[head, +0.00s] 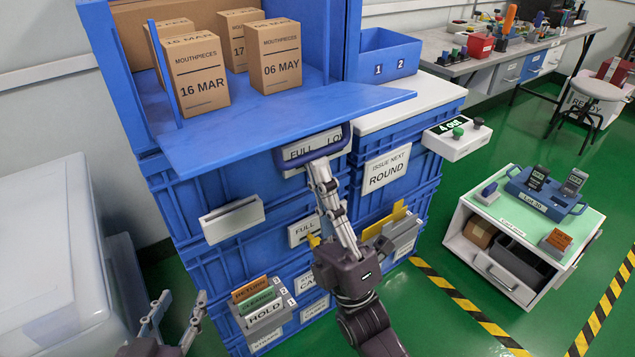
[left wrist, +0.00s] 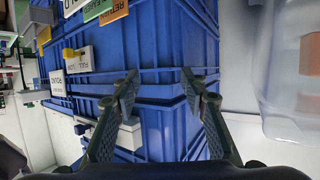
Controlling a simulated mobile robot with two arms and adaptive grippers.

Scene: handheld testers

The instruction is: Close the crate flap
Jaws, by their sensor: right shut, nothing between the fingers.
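The blue crate flap (head: 270,125) is folded down at the front of the top blue crate (head: 110,85) and lies roughly level, jutting outward. A dark blue handle loop (head: 347,135) shows just under the flap's front edge, in front of a label. My right gripper (head: 318,168) is shut and empty, its fingertips pointing up at the handle loop below the flap; I cannot tell whether they touch. My left gripper (head: 178,308) is open and empty at the lower left, away from the flap. In the left wrist view its spread fingers (left wrist: 158,80) face blue crates.
Several mouthpiece cartons (head: 196,75) stand inside the open crate. A small blue bin (head: 387,55) sits on the stack to the right. Label holders (head: 262,305) stick out from the crates. A pale container (head: 50,250) stands at left.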

